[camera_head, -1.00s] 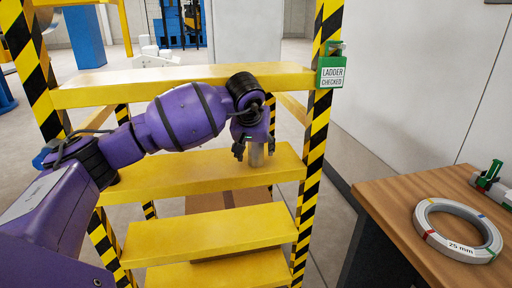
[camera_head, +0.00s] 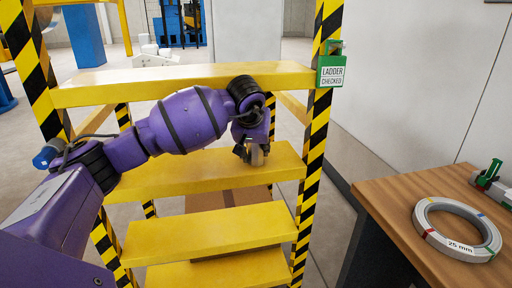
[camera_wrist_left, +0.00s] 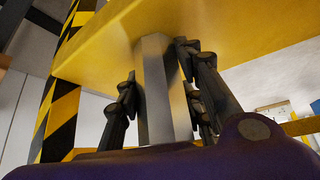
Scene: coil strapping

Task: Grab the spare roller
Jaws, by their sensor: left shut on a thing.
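The spare roller (camera_head: 257,156) is a short grey metal cylinder at the right part of a yellow ladder step (camera_head: 200,171). In the left wrist view the roller (camera_wrist_left: 156,88) is a long faceted grey bar between the dark fingers, its far end near a yellow step. My left gripper (camera_head: 254,152) reaches in from the left and is shut on the roller. Its fingers (camera_wrist_left: 156,98) lie on either side of the roller in the wrist view. Whether the roller still touches the step is hard to tell. My right gripper is not in view.
Another yellow step (camera_head: 185,84) is just above my left forearm, and striped ladder posts (camera_head: 315,150) stand close right of the gripper. A green "ladder checked" tag (camera_head: 331,71) hangs there. A wooden table (camera_head: 400,205) at right holds a 25 mm strap coil (camera_head: 436,237).

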